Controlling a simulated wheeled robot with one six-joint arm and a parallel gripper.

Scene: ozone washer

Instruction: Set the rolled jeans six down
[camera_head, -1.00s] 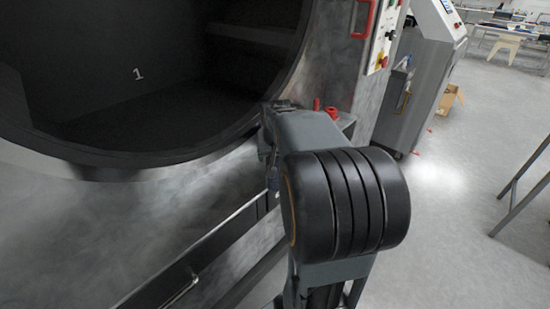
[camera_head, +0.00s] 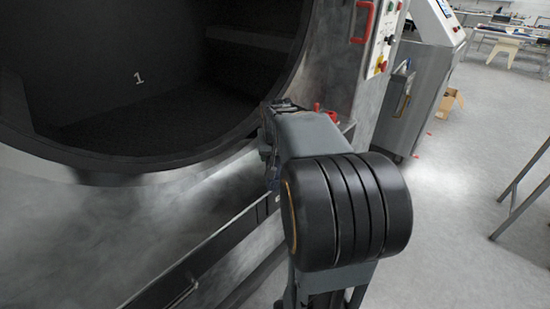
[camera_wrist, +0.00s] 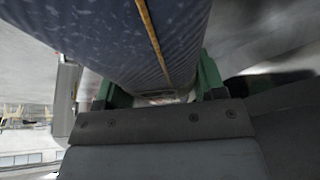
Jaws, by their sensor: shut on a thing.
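The rolled jeans (camera_wrist: 125,40) fill the upper middle of the wrist view as a blue, speckled roll with an orange-tan seam along it. My gripper (camera_wrist: 155,92) is shut on the roll, with a green finger on each side of it. In the head view my arm hides most of the gripper and the roll; only a small bluish patch shows at the arm's left edge, beside the washer's front. Whether the roll touches anything beyond the fingers cannot be told.
The washer's round dark opening (camera_head: 150,95), with a number 1 inside, is at upper left. A metal rail (camera_head: 215,245) runs below it. A red handle (camera_head: 364,20) and a button panel (camera_head: 383,40) are on its right.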

